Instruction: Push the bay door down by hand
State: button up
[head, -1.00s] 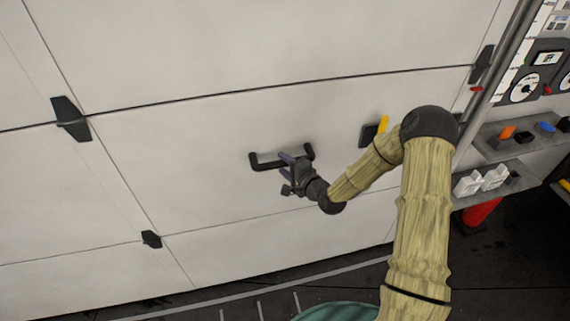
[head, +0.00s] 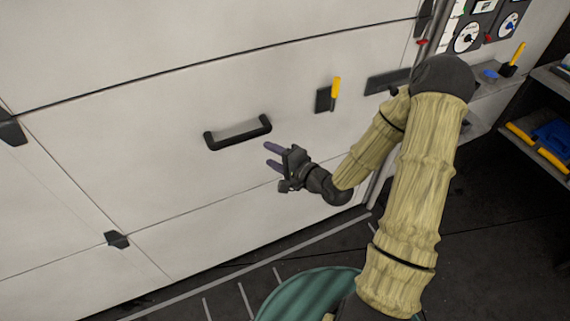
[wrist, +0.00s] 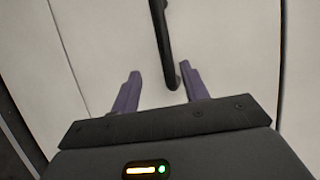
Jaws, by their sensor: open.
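The bay door (head: 150,175) is a white panelled door that fills the left and middle of the head view; its lower edge is close to the dark floor. A black bar handle (head: 237,133) is fixed on one of its lower panels. My gripper (head: 270,156) is open and empty, just right of and slightly below the handle. In the wrist view the two purple fingers of my gripper (wrist: 158,85) are spread apart, and the end of the black handle (wrist: 163,45) shows between and beyond them. I cannot tell whether a finger touches it.
Black hinges (head: 117,239) sit along the panel seams. Shelves (head: 495,82) with tools stand at the right. Dark floor with pale lines lies in front.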

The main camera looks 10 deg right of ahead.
jog(key=p+v, duration=0.2)
jog(key=v, duration=0.2)
jog(key=shift+s, duration=0.1)
jog(key=shift+f, duration=0.1)
dwell(0.3)
